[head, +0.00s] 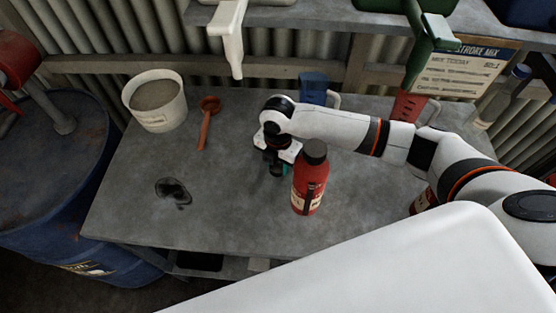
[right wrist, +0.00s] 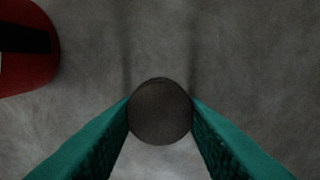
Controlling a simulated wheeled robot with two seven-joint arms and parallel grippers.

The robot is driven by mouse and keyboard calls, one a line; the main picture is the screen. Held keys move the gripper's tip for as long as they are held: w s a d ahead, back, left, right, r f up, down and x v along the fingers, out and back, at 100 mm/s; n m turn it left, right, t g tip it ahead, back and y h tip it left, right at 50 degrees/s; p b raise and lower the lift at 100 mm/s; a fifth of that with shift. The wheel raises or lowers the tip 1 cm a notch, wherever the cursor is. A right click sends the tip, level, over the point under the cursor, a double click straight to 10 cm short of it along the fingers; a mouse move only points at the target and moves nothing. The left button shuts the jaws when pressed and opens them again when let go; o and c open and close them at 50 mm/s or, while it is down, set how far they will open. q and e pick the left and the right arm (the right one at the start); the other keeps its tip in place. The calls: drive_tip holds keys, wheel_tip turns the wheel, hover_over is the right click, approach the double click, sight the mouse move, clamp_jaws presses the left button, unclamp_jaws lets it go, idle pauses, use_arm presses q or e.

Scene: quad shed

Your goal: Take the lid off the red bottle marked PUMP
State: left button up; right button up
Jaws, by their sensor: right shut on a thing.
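A red bottle (head: 311,186) stands upright on the workbench with a dark round top, a black stripe and a pale label. Its lettering is too small to read. My right gripper (head: 273,168) points down just left of this bottle, low over the bench. Its teal fingers are shut on a dark round lid-like piece (right wrist: 160,111), seen between the fingertips in the right wrist view. The red bottle also shows at upper left there (right wrist: 25,75), apart from the fingers. A second red bottle (head: 420,203) is partly hidden behind my right arm. My left gripper is not in view.
Blue (head: 313,88) and red (head: 407,107) jugs stand behind my right arm. A blue drum (head: 60,165) is at left. The bench front is clear.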

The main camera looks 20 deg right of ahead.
sight(277, 165)
drive_tip(key=shift+f, duration=0.1)
drive_tip(key=o, duration=1.1)
wheel_tip(277, 165, up, 8)
drive_tip(key=shift+f+b, duration=0.15)
drive_tip(key=shift+b, duration=0.65)
